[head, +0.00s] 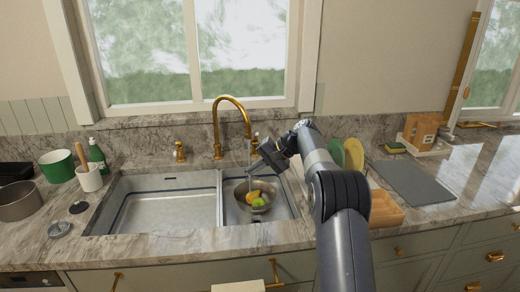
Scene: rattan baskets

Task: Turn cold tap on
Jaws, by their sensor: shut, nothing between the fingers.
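A brass gooseneck tap (217,135) stands behind the sink, its spout curving over to the right. A small brass handle (179,151) stands at the left of the spout's base. My gripper is shut and empty, just right of the spout's end, above the back of the right basin. I cannot tell whether it touches anything. A thin pale streak shows below the spout; I cannot tell whether it is water.
The sink's left basin (150,211) is empty. A metal bowl (243,205) with yellow and green fruit sits in the right basin. A green pot (57,165) stands left.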

